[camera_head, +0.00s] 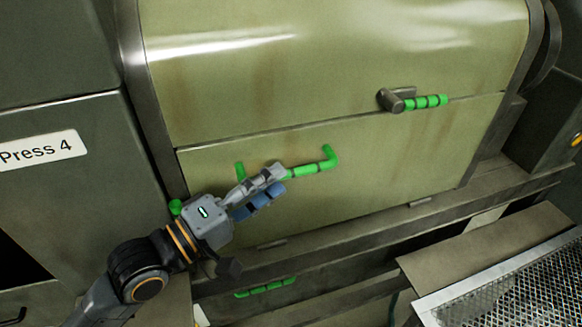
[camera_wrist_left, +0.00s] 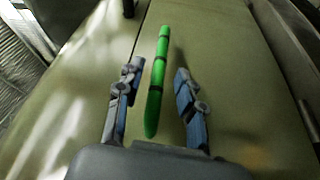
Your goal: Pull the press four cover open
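The press cover (camera_head: 390,150) is an olive panel with rust streaks, closed flush below a seam with the curved upper housing. A green bar handle (camera_head: 310,169) with dark bands is on it; the middle and left part is partly hidden by my left gripper (camera_head: 264,188). In the left wrist view the handle (camera_wrist_left: 158,80) runs lengthwise between the two blue-grey fingers of my left gripper (camera_wrist_left: 156,98). The fingers are open, with a gap on both sides of the bar. My right gripper is not in view.
A latch with a green grip (camera_head: 425,102) sits on the seam at upper right. A "Press 4" label (camera_head: 38,149) is on the grey side panel. Another green handle (camera_head: 266,288) is below. A mesh tray (camera_head: 510,300) stands at lower right.

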